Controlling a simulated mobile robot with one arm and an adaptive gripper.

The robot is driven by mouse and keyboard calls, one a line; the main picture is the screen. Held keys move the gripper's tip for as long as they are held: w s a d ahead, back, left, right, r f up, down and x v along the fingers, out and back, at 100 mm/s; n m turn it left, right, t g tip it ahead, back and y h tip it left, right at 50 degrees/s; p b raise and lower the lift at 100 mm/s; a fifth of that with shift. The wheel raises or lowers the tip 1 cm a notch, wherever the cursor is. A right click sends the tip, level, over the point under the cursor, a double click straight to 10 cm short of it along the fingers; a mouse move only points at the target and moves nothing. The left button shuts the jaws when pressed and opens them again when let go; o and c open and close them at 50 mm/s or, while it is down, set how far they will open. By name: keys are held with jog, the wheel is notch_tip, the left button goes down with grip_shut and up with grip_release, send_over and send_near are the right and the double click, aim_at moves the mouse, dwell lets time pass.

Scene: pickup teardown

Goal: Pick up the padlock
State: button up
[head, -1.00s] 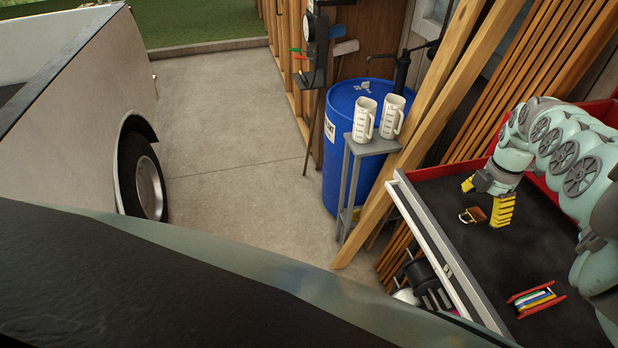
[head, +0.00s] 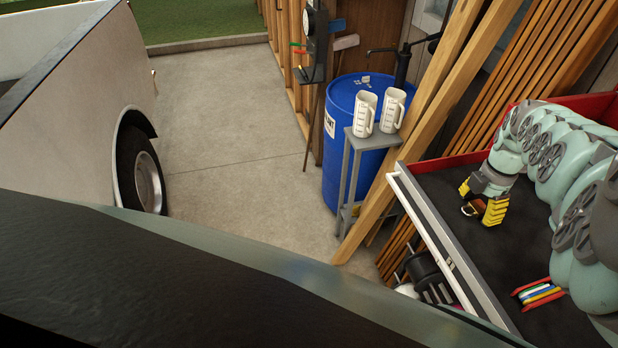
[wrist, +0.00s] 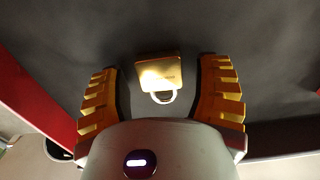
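The padlock (wrist: 160,76) is a small brass body with a shackle, lying on the dark top of the red tool chest. In the wrist view it lies between the tips of my gripper's two yellow ribbed fingers, with a gap on each side. My gripper (head: 480,204) is open, pointing down over the chest top. In the head view the fingers partly cover the padlock (head: 469,209). My gripper also shows in the wrist view (wrist: 160,88), with nothing held in it.
A red holder with coloured pieces (head: 539,293) lies nearer on the chest top (head: 440,196). The chest's raised red rim (head: 450,163) runs behind. Two white jugs (head: 378,111) stand on a grey stand beside a blue barrel (head: 343,125). A white pickup (head: 75,95) is at left.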

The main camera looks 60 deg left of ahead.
jog(key=c, duration=1)
jog(key=shift+r, duration=0.1)
grip_shut()
